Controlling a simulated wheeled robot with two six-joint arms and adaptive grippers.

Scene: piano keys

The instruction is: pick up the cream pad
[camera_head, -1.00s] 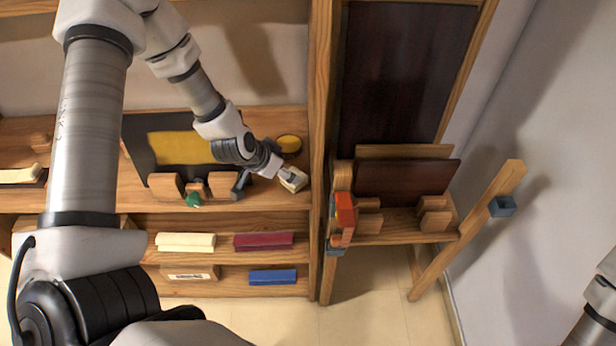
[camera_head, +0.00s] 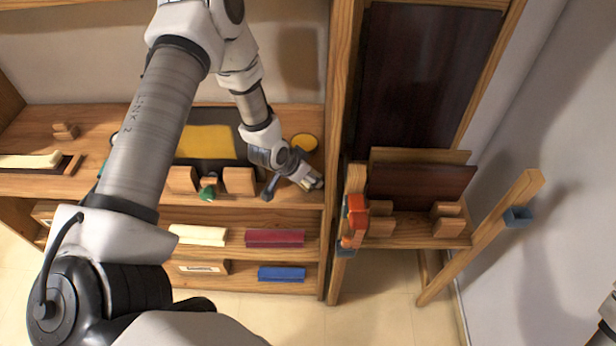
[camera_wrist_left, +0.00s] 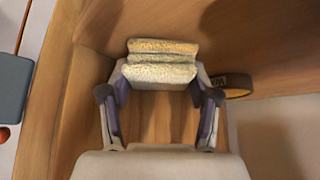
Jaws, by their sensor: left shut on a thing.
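The cream pad is a small, rough-textured, ridged block. In the left wrist view the pad (camera_wrist_left: 162,62) sits between the two fingertips of my left gripper (camera_wrist_left: 161,75), which is shut on it. In the head view my left gripper (camera_head: 308,182) is at the right front end of the wooden shelf top, close to the upright post. There the pad is mostly hidden by the fingers, and I cannot tell whether it touches the shelf. My right gripper is not in view.
A round yellow-topped tin (camera_head: 304,142) stands just behind the gripper. A wooden post (camera_head: 340,120) is close on its right, with red-orange blocks (camera_head: 355,220) beyond. A dark board with a yellow panel (camera_head: 206,142) is to the left. Cream (camera_head: 199,235) and maroon (camera_head: 274,238) bars lie below.

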